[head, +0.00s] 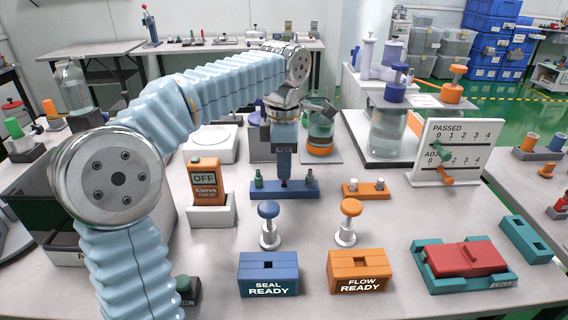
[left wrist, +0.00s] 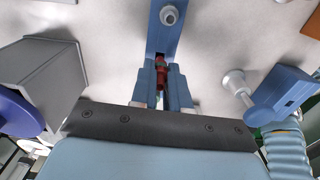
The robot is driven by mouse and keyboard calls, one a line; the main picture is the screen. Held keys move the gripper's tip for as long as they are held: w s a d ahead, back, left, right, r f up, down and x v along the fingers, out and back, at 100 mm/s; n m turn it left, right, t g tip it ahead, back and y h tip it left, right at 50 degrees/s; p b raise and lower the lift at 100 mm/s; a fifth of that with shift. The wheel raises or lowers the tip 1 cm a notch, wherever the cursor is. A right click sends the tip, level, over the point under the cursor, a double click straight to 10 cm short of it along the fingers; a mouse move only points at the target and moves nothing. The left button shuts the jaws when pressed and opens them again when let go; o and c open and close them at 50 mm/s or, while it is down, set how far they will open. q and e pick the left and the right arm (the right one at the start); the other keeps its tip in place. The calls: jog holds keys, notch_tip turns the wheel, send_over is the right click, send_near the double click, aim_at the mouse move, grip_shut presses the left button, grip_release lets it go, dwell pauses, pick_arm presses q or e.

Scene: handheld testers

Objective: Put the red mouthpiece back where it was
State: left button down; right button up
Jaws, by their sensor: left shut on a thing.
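My left gripper (head: 284,178) points down over the middle of a blue rack (head: 270,190) in the head view. It is shut on the red mouthpiece, which shows between the two blue fingers in the left wrist view (left wrist: 161,72). In the head view only a small dark red end shows below the fingertips, at the rack's middle. I cannot tell whether it is seated in the rack or just above it. My right gripper is not in view.
An orange tester (head: 206,178) marked OFF stands left of the rack. A small orange rack (head: 366,189) is to the right. Blue (head: 268,225) and orange (head: 347,222) plungers stand in front, behind the SEAL READY (head: 268,273) and FLOW READY (head: 358,270) boxes.

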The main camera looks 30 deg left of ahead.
pick_arm(q)
jog(key=shift+f, duration=0.1)
jog(key=shift+f+b, duration=0.35)
jog(key=shift+f, duration=0.15)
jog(key=c, duration=1.1)
grip_release()
notch_tip(320, 180, up, 13)
jog(key=p, duration=0.2)
jog(key=shift+r, duration=0.15)
